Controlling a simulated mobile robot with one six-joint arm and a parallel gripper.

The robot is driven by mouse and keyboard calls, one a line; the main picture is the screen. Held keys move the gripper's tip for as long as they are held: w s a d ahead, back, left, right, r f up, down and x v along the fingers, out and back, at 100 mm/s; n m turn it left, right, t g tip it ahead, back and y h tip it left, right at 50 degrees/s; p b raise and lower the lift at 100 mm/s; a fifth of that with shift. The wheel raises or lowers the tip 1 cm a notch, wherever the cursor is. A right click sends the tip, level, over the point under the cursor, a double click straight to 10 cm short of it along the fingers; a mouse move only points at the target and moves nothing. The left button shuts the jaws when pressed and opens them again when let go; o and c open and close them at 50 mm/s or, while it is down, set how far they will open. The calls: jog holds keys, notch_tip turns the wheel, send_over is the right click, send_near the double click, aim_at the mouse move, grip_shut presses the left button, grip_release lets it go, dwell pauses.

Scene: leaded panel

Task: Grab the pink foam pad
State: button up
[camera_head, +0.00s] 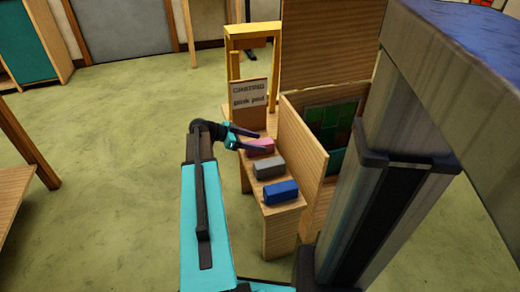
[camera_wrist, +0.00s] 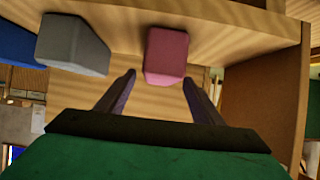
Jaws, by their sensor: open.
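The pink foam pad (camera_head: 264,146) lies on a narrow wooden shelf (camera_head: 285,212), behind the grey block, partly covered by my gripper in the head view. My gripper (camera_head: 257,141) is open and reaches toward it from the left. In the wrist view the pink pad (camera_wrist: 166,52) is just beyond my gripper (camera_wrist: 159,77), with its near end around the gap between the two fingertips. The fingers show no clear contact with the pad, and nothing is held.
A grey block (camera_head: 269,166) and a blue block (camera_head: 281,191) lie in a row on the same shelf. A sign (camera_head: 249,95) stands behind the pad. An upright wooden panel (camera_head: 302,140) borders the shelf's right side. Open floor lies to the left.

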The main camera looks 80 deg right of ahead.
aim_at(256, 143)
dwell(0.4)
jog(key=c, duration=1.1)
jog(key=shift+r, duration=0.15)
notch_tip(256, 143, up, 10)
jog(key=p, duration=0.3)
